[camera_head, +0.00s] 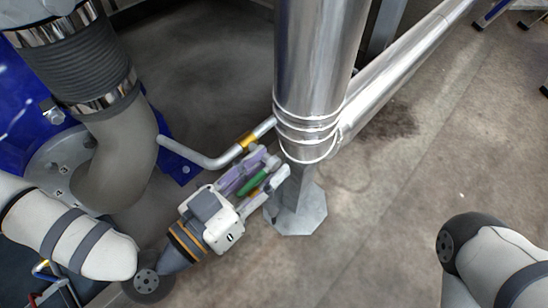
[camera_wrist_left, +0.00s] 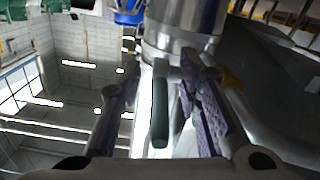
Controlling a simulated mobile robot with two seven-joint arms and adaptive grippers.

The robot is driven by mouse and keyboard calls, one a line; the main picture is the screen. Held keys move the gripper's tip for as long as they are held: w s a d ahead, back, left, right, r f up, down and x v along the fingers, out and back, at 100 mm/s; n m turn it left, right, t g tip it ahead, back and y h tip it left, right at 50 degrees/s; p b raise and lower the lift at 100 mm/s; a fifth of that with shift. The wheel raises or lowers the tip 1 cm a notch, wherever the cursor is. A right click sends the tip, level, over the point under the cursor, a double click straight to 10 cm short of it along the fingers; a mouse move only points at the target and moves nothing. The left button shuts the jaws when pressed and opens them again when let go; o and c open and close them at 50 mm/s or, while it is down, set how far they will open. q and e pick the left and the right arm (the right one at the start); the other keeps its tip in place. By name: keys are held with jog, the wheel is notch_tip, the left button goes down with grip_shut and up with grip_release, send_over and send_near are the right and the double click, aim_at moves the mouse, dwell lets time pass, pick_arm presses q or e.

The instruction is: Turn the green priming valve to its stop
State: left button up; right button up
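The green priming valve handle (camera_head: 253,183) is a short green lever beside the shiny vertical steel pipe (camera_head: 318,60). My left gripper (camera_head: 272,169) reaches up to it from the lower left, with its fingers on either side of the handle. In the left wrist view the handle (camera_wrist_left: 160,113) looks dark green and points toward the palm. The purple-padded fingers (camera_wrist_left: 153,95) are open around it. A clear gap shows on the left and a narrower one on the right. The valve body is mostly hidden by the fingers. My right gripper is out of view.
A thin bent pipe with a yellow band (camera_head: 246,140) runs close beside my left fingers. A grey ribbed hose (camera_head: 80,65) and blue machine housing (camera_head: 22,110) stand at the left. The pipe's foot plate (camera_head: 300,217) is below. Concrete floor (camera_head: 400,190) is clear to the right.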

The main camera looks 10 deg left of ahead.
pick_arm(q)
jog(key=shift+s, duration=0.1)
jog(key=shift+a, duration=0.1)
grip_shut()
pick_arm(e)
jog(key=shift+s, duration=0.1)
pick_arm(q)
jog(key=shift+f+t+h+b, duration=0.3)
jog(key=shift+t+h+b, duration=0.15)
jog(key=shift+b, duration=0.35)
jog(key=shift+f+t+h+b, duration=0.2)
jog(key=shift+t+h+b, duration=0.35)
jog(key=shift+t+b, duration=0.45)
jog(key=shift+w+f+t+h+b, duration=0.1)
jog(key=shift+w+t+h+b, duration=0.1)
jog(key=shift+t+h+b, duration=0.85)
jog(key=shift+t+b, duration=0.3)
jog(key=shift+b, duration=0.25)
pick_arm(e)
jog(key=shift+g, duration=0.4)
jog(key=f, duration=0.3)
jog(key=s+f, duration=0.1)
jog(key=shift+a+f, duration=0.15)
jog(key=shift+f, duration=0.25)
pick_arm(q)
jog(key=shift+w, duration=0.1)
